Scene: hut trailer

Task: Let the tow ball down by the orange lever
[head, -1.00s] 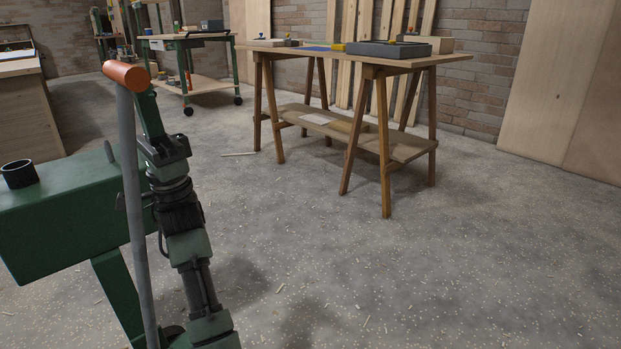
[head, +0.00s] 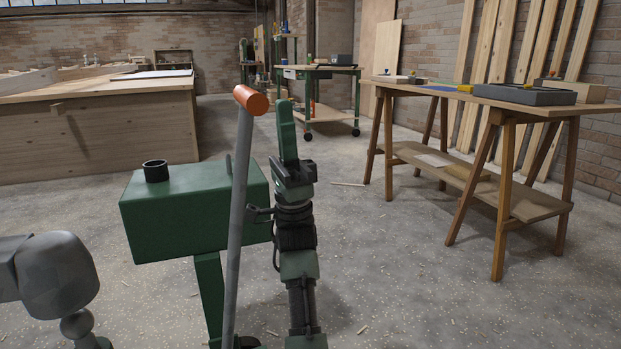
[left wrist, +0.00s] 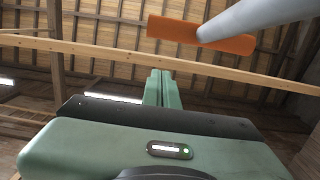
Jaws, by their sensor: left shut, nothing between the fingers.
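The orange lever is a long grey rod with an orange cross grip (head: 251,99) on top. It stands nearly upright, leaning slightly right, in front of a green box (head: 190,215) on a green leg. My left gripper (head: 286,106) points up just right of the lever, its fingers shut and empty, apart from the grip. In the left wrist view the shut fingers (left wrist: 160,80) stand below the orange grip (left wrist: 195,36). At the lower left a round grey ball (head: 77,325), apparently the tow ball, sits under a grey faceted coupling (head: 55,275). My right gripper is out of view.
A black open tube (head: 156,171) sticks up from the green box. A trestle table (head: 430,91) with trays stands at the right, a wooden workbench (head: 120,140) at the back left, and a green wheeled cart (head: 335,73) behind. The floor between is mostly clear, with scattered shavings.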

